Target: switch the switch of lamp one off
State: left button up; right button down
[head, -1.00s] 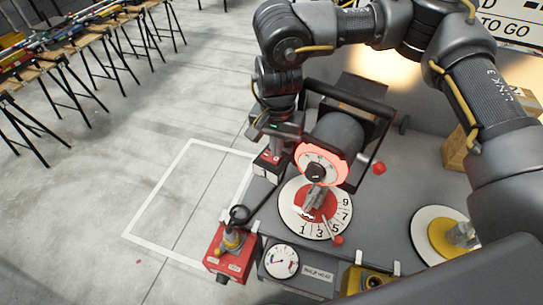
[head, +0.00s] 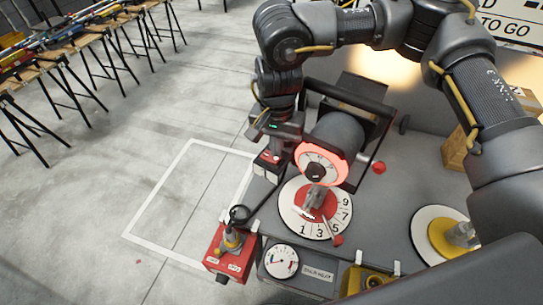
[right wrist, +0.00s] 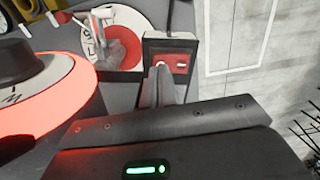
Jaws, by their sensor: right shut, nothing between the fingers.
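A lamp with a dark grey drum and a glowing red ring (head: 343,171) stands at the back of the grey bench in the head view. Its ring also glows at the left of the right wrist view (right wrist: 45,100). A small switch box with a red plate (head: 262,169) sits on the bench edge left of the lamp. In the right wrist view the red plate (right wrist: 182,63) lies at the fingertips. My right gripper (right wrist: 160,68) is shut and empty, pointing down at this box; I cannot tell whether it touches. The switch lever is hidden. My left gripper is not in view.
A red and white numbered dial (head: 290,215) lies in front of the lamp. A red box with a yellow-based lever (head: 222,262) and a round gauge (head: 281,261) are at the front. A yellow and white disc (head: 425,226) is at right.

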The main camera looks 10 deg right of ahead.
jog(key=shift+f+b, duration=0.6)
jog(key=shift+f, duration=0.25)
dwell(0.3)
jog(key=shift+r+p, duration=2.6)
jog(key=shift+r, duration=0.95)
